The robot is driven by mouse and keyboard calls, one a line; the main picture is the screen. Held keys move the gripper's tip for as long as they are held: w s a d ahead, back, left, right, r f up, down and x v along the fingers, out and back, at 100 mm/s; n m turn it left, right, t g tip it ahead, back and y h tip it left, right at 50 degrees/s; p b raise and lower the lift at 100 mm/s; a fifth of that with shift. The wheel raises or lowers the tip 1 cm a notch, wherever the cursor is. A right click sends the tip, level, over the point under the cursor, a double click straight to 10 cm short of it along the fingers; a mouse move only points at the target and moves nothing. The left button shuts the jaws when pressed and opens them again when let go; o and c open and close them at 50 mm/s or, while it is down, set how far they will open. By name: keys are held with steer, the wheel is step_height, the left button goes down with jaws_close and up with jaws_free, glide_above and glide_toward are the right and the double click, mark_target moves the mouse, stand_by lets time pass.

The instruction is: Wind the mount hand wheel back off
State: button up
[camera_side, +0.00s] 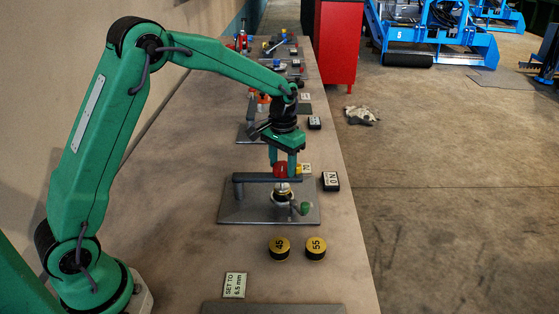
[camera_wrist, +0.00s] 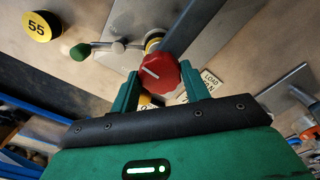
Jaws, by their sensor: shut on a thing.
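The red hand wheel (camera_wrist: 158,72), with a white line on its face, is between the two green fingers of my gripper (camera_wrist: 160,82) in the wrist view. My gripper is shut on it. In the side view the red wheel (camera_side: 283,170) shows at the end of my downward-pointing gripper (camera_side: 285,167), above a grey metal plate (camera_side: 240,208). A dark bar (camera_side: 252,177) on a post runs up to the wheel. A round pale base with a yellow ring (camera_side: 284,195) and a green-knobbed lever (camera_side: 303,208) sit below it. The fingers partly hide the wheel.
Two yellow-topped discs marked 45 (camera_side: 279,246) and 55 (camera_side: 315,246) stand in front of the plate. A card reading "SET TO 6.5 mm" (camera_side: 234,285) lies nearer. A black block (camera_side: 330,181) lies right of the plate. More fixtures stand further along the bench.

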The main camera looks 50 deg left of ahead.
mark_target(282, 166)
steer(key=o, duration=1)
steer(key=shift+r, duration=0.15)
step_height(282, 166, up, 7)
steer(key=shift+r, duration=0.3)
